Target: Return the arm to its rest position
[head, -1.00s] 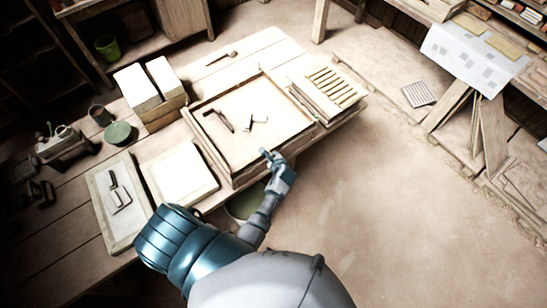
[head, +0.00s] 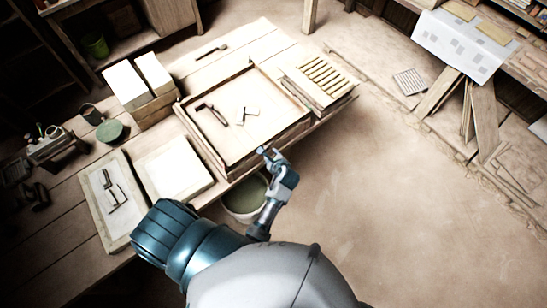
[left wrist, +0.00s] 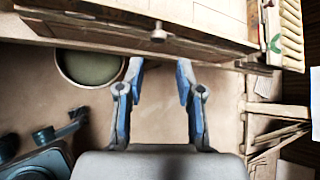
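My left arm comes in from the lower part of the head view. My right gripper is in neither view.
A round bucket (head: 243,208) stands on the floor beside the gripper, partly hidden by my arm; it also shows in the left wrist view (left wrist: 90,68). A slatted rack (head: 325,75) sits right of the tray. The floor at right (head: 390,200) is clear.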

